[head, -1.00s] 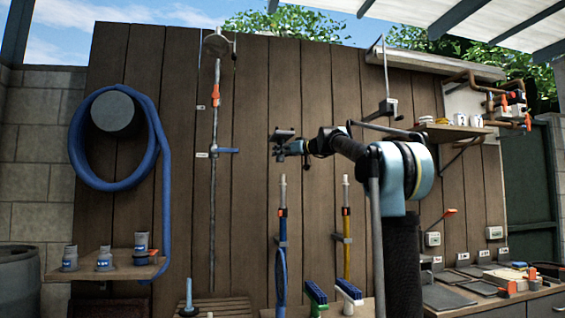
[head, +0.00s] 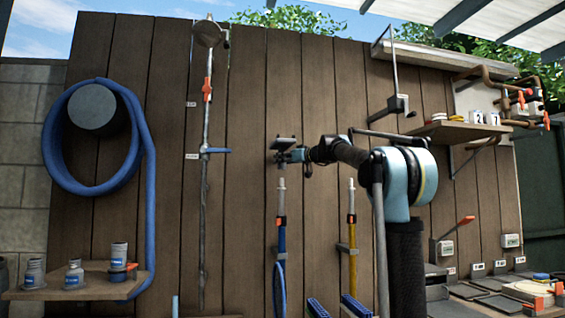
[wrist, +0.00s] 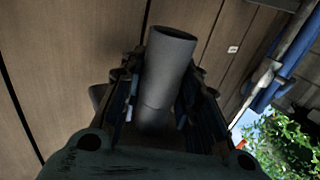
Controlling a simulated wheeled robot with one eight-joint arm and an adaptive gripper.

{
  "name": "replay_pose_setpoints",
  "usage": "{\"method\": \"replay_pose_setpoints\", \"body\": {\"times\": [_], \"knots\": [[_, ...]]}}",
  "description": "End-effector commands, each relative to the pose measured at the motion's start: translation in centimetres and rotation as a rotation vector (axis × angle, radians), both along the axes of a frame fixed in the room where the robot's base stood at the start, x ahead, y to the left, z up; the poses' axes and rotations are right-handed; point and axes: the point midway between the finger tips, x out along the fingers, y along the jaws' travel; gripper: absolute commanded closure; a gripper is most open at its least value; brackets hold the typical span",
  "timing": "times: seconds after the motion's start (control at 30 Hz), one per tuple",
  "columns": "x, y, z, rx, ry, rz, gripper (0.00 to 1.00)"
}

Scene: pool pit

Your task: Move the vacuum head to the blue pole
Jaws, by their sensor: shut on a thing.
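The vacuum head (head: 285,143) shows as a small dark, flat shape at the end of my arm. In the wrist view a grey cylindrical neck (wrist: 168,60), apparently part of it, sits between the fingers. My gripper (head: 291,156) is shut on it. The blue pole (head: 281,245) stands upright against the plank wall, with a pale tip and an orange clip. In the head view its tip is just below my gripper, with a small gap. I cannot tell the depth between them. The vacuum head's underside is hard to make out.
A yellow pole (head: 352,240) stands to the right of the blue one. Blue and white brushes (head: 318,308) are low at the poles' feet. A blue hose (head: 148,200) hangs at left above a shelf (head: 70,292) with grey fittings. The right shelf (head: 460,131) holds small items.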

Motion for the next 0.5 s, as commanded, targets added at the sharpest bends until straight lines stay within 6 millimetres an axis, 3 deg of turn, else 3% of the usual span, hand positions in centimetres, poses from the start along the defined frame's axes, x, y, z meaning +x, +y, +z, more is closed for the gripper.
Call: {"method": "replay_pose_setpoints", "body": {"times": [0.3,0.5], "knots": [[-0.2,0.4,-1.7,0.0,0.0,0.004,1.0],[-0.2,0.4,-1.8,0.0,0.0,0.005,1.0]]}}
